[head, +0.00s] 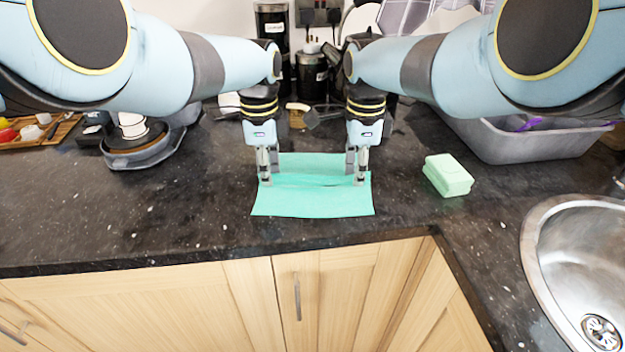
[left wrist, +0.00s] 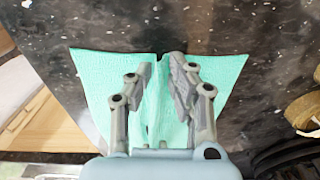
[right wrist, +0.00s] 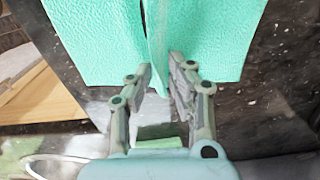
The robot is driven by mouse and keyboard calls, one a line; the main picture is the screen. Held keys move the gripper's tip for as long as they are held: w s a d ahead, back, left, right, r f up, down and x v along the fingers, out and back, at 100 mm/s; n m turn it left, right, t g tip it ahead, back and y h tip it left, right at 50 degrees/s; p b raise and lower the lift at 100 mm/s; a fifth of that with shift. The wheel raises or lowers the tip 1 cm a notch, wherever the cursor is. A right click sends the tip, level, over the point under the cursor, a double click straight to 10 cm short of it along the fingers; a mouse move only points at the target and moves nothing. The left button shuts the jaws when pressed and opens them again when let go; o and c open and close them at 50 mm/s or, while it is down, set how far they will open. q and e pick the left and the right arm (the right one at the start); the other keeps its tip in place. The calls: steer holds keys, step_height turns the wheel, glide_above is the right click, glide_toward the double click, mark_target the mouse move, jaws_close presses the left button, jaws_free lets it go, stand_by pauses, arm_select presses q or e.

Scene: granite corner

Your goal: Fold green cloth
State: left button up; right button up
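The green cloth (head: 312,200) lies on the dark countertop, with a crease or raised ridge running across it between my grippers. My left gripper (head: 268,170) is at the cloth's left side, pointing down. In the left wrist view the cloth (left wrist: 105,85) shows on both sides of its fingers, which stand a little apart with the ridge between them. My right gripper (head: 357,170) is at the cloth's right side, pointing down. In the right wrist view its fingertips (right wrist: 160,68) are also apart, around the ridge's near end. Contact with the cloth is unclear.
A pale green sponge-like block (head: 448,175) lies right of the cloth. A grey tub (head: 535,140) and a steel sink (head: 570,235) are farther right. A grey tray with an appliance (head: 140,145) stands at left. Dark canisters (head: 310,72) stand behind. The counter's front left is clear.

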arm_select(q)
steer(key=shift+s+f, duration=0.15)
steer(key=shift+f, duration=0.05)
jaws_close()
arm_select(e)
steer(key=shift+s+f, duration=0.15)
steer(key=shift+f, duration=0.05)
jaws_close()
arm_select(q)
steer(key=shift+s+f, duration=0.1)
arm_select(e)
steer(key=shift+s, duration=0.1)
